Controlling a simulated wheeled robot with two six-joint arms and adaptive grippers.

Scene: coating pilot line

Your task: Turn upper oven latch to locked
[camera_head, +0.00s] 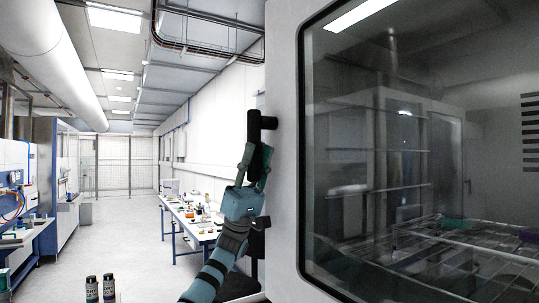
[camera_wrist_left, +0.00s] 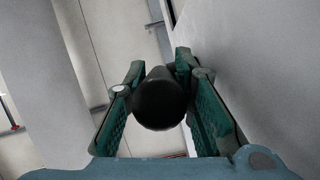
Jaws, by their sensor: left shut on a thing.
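The upper oven latch (camera_head: 262,124) is a black handle with a rounded end on the left edge of the white oven door (camera_head: 283,60). Its visible part stands roughly upright. My left gripper (camera_head: 258,160) reaches up from below and is shut on the latch. In the left wrist view the dark round end of the latch (camera_wrist_left: 159,98) sits between the two green finger pads of the left gripper (camera_wrist_left: 163,88). The fingers hide part of the latch. My right gripper is not in view.
The oven window (camera_head: 410,120) fills the right side, with wire racks (camera_head: 450,245) behind the glass. A bench (camera_head: 200,222) with small items stands at the left beyond the arm. Two dark bottles (camera_head: 92,288) show at lower left. The aisle floor (camera_head: 125,220) is clear.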

